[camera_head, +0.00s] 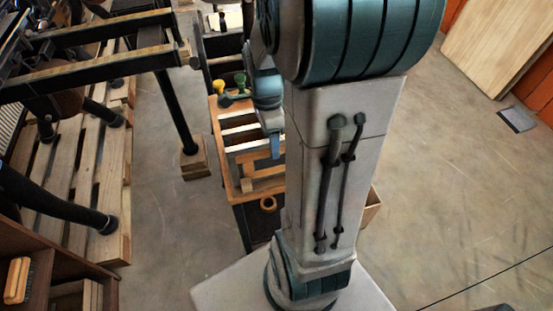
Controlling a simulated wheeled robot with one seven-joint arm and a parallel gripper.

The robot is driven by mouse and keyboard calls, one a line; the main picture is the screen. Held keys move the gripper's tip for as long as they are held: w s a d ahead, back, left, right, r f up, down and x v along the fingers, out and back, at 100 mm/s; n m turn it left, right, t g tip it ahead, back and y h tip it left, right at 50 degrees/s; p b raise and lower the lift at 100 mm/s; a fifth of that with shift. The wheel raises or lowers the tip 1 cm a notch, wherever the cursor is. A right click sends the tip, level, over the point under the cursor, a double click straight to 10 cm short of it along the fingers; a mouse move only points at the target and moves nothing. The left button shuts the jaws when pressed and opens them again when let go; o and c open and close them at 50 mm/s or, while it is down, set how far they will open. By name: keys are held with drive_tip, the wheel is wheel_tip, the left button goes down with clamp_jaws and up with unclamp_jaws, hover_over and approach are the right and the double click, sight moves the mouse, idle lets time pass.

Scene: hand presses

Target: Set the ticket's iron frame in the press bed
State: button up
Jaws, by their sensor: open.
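A black iron press (95,78) stands at the left, with two long rails reaching toward the middle; no ticket can be made out. A narrow wooden-topped bench (236,190) stands at the centre, partly hidden behind my arm. My gripper (274,146) shows only in part over the bench, as a blue tip below the teal wrist. It is open, and I see nothing held in it.
A wooden pallet (88,160) lies under the press, and a wooden block (194,163) supports a black leg. A yellow and a green knobbed item (230,88) stand at the bench's far end. A brown shelf (40,270) is at lower left.

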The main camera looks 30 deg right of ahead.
clamp_jaws()
drive_tip(key=shift+r+p, duration=2.25)
drive_tip(key=shift+r, duration=0.5)
drive_tip(key=shift+r+p, duration=2.4)
drive_tip(key=shift+r, duration=0.5)
drive_tip(key=c, duration=1)
unclamp_jaws()
clamp_jaws()
